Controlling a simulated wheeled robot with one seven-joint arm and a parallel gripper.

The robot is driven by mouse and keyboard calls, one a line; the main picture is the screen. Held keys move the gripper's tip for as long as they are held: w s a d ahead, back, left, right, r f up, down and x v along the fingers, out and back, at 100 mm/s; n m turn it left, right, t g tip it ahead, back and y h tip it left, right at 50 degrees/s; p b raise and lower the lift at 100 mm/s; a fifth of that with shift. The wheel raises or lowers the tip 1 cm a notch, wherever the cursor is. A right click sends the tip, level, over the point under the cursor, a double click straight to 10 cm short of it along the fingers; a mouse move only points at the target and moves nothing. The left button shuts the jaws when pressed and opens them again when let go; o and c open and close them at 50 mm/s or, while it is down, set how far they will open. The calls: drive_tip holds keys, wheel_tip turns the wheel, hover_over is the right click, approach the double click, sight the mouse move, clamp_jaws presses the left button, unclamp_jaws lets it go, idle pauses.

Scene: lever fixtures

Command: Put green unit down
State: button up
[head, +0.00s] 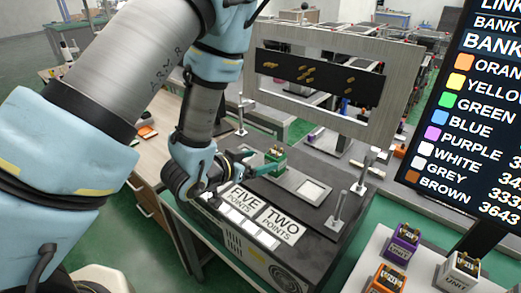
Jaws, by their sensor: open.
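The green unit (275,155) is a small green block with brass-coloured parts on top. It stands on the dark top of the fixture (321,222), at the back of a light plate. My gripper (258,166) is at the left of the green unit, with its teal fingers reaching to it. The fingers are open. Whether they touch the unit is too small to tell.
White cards reading FIVE POINTS (240,199) and TWO POINTS (281,225) lie at the fixture's front. A framed panel (335,85) stands behind. Lever posts (337,212) rise nearby. Purple (402,243), orange (386,279) and white (459,272) units stand lower right. A listing screen (465,120) is at right.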

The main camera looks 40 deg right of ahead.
drive_tip(key=shift+a+r, duration=0.1)
drive_tip(key=shift+a, duration=0.1)
drive_tip(key=w+a+r+n+t+y, duration=0.3)
drive_tip(key=w+a+n+y, duration=0.45)
drive_tip(key=w+a, duration=0.9)
drive_tip(key=s+a+r+n+g+y, duration=0.2)
drive_tip(key=s+a, duration=0.3)
drive_tip(key=a, duration=0.6)
drive_tip(key=s+a+r+n+g+y, duration=0.2)
drive_tip(key=s+a+r+n+y, duration=0.1)
drive_tip(key=a, duration=0.8)
wheel_tip(320, 180, up, 2)
drive_tip(key=shift+s+n+g, duration=0.4)
drive_tip(key=shift+s+n, duration=0.35)
drive_tip(key=shift+s, duration=0.2)
drive_tip(key=shift+f, duration=0.1)
